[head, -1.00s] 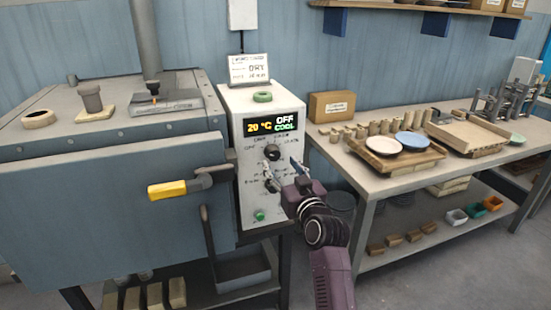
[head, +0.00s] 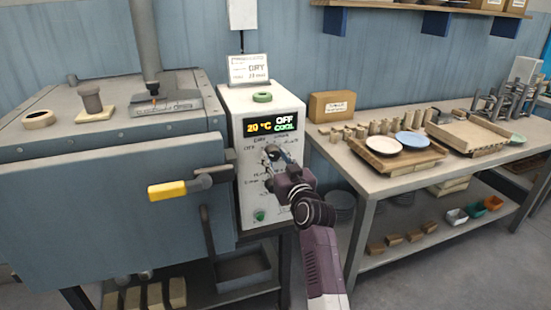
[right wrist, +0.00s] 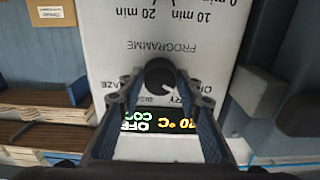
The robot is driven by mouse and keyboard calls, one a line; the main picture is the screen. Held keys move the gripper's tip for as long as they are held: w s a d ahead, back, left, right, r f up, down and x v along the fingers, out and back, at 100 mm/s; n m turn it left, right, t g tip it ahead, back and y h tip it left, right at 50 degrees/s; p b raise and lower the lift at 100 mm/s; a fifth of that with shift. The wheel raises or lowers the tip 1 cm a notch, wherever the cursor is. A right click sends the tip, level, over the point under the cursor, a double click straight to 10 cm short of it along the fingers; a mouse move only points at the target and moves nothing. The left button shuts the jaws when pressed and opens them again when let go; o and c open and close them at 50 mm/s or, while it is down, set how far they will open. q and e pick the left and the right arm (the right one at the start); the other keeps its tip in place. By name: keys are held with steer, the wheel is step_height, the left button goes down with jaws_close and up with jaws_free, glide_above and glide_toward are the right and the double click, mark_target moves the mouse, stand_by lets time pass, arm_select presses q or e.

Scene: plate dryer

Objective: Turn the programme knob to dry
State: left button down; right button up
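The dark round programme knob (right wrist: 158,74) sits on the white control panel, and it shows upside down in the right wrist view. In the head view the knob (head: 272,152) is partly covered by my right gripper. My right gripper (right wrist: 157,82) is open, with one fingertip on each side of the knob; whether they touch it I cannot tell. In the head view my right gripper (head: 271,165) is at the panel's front. The display (head: 270,125) reads 20 °C, OFF and COOL. My left gripper is not in view.
A green button (head: 259,215) is low on the panel. The dryer's yellow handle (head: 167,189) sticks out at left. A table (head: 350,165) with plates and blocks stands at right.

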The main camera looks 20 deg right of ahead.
steer(key=c, duration=0.6)
steer(key=m+p, duration=0.2)
steer(key=m, duration=0.1)
steer(key=shift+r+m+p, duration=0.1)
steer(key=shift+m+p, duration=1.25)
steer(key=shift+m, duration=0.95)
steer(key=o, duration=1.2)
